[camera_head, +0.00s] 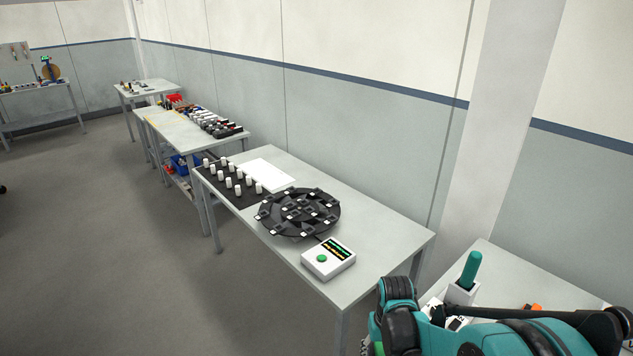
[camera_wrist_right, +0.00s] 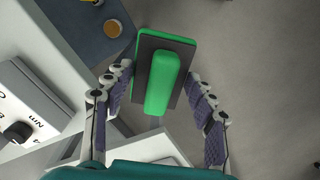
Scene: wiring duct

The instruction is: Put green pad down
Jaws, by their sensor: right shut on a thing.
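The green pad (camera_wrist_right: 180,42) is in the right wrist view, a bright green block with a dark grey layer and a rounded green grip bar. My right gripper (camera_wrist_right: 160,74) is shut on it, with one finger on each side of the bar. The pad is held in the air with grey floor behind it. In the head view my right arm comes in at the bottom right. A small green patch shows at the lower edge beside it, perhaps part of the pad. My left gripper is in neither view.
A grey table (camera_head: 395,243) holds a black round fixture (camera_head: 300,212), a white box with a green button (camera_head: 329,258) and several white cylinders. A right-hand table (camera_head: 509,268) carries a teal handle in a white holder (camera_head: 461,294). A white device with a dark knob (camera_wrist_right: 30,105) is at the wrist view's left.

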